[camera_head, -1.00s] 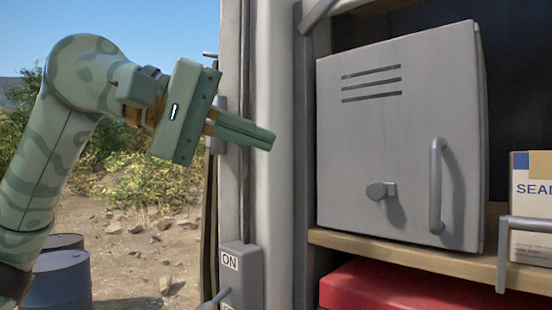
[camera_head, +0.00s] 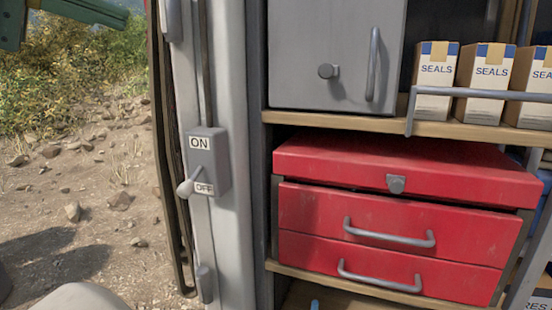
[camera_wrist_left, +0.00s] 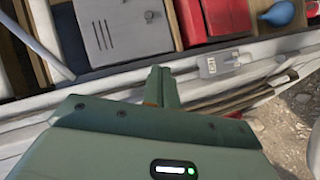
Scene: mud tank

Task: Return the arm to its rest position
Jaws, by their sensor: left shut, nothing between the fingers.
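My left gripper (camera_head: 120,17) shows only in part at the top left edge of the head view, green and pointing right. Its two fingers (camera_wrist_left: 161,86) lie together in the left wrist view, shut and empty. It is in the air, apart from the shelving and to the left of the door post. My right gripper is in neither view.
A grey post (camera_head: 225,240) carries a switch box (camera_head: 208,160) with its lever at OFF. To its right are a grey cabinet (camera_head: 300,50), a red drawer chest (camera_head: 400,160) and several SEALS boxes (camera_head: 434,95) behind a rail (camera_head: 480,94). Open stony ground lies left.

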